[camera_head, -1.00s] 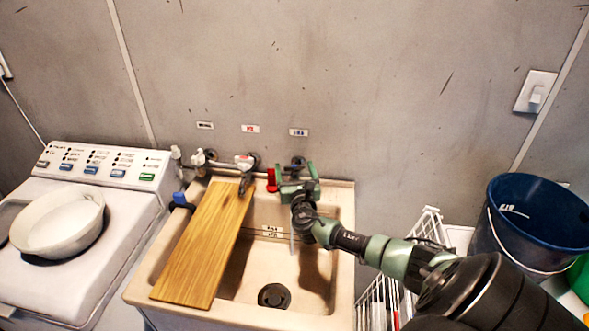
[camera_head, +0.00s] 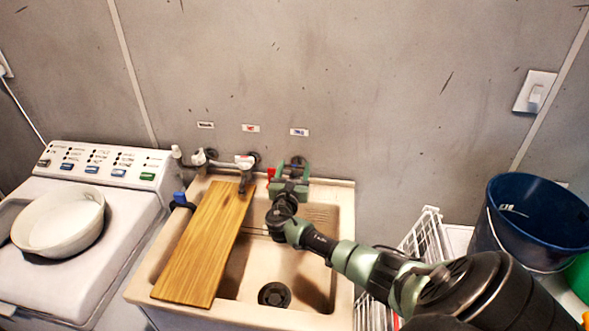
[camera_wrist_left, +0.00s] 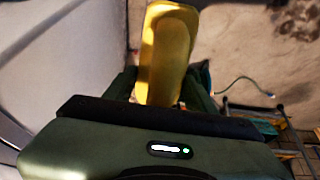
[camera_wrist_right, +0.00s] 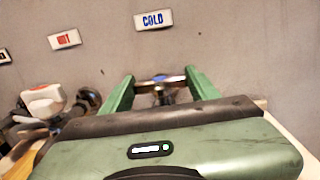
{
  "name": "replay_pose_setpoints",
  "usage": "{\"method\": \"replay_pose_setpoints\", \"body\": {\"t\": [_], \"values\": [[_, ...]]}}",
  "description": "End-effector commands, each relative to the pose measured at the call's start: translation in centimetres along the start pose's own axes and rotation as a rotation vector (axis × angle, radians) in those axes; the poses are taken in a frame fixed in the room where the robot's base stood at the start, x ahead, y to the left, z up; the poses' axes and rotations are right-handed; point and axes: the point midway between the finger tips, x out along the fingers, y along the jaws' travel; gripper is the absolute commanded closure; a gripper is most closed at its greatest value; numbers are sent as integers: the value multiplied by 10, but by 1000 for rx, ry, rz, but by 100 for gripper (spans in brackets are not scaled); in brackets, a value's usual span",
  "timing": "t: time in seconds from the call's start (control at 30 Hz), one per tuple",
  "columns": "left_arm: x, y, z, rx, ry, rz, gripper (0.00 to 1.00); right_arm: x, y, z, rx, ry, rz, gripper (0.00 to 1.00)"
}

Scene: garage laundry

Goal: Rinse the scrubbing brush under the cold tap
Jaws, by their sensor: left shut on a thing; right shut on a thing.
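The cold tap (camera_wrist_right: 160,79) is a metal fitting on the wall beneath the blue COLD label (camera_wrist_right: 155,20). My right gripper (camera_head: 291,172) is at this tap above the sink's right part, shut on its handle between the green fingers. The tap's spout and any water are hidden behind my right arm in the head view. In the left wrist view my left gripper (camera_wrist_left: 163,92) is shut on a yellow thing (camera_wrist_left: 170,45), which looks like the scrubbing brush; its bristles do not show. My left arm is out of the head view.
A wooden board (camera_head: 205,245) lies across the left of the beige sink (camera_head: 342,235). The hot tap (camera_head: 245,162) is left of the cold one. A washing machine (camera_head: 105,195) with a white bowl (camera_head: 60,222) is left; a blue bucket (camera_head: 520,235) and wire rack (camera_head: 428,228) are right.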

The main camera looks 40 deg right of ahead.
Motion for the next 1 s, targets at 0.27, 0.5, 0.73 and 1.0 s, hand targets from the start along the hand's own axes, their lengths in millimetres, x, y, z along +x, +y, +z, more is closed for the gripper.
{"method": "replay_pose_setpoints", "body": {"t": [0.27,0.5,0.73,1.0], "values": [[1,0,0,0,1,1,83,0,1,1,0,0,-27,80],[1,0,0,0,1,0,83,0,1,1,0,0,-26,18],[1,0,0,0,0,0,83,-1,1,0,0,0,-25,18],[4,0,1,0,0,0,83,-36,2,-2,0,2,-22,18]]}}
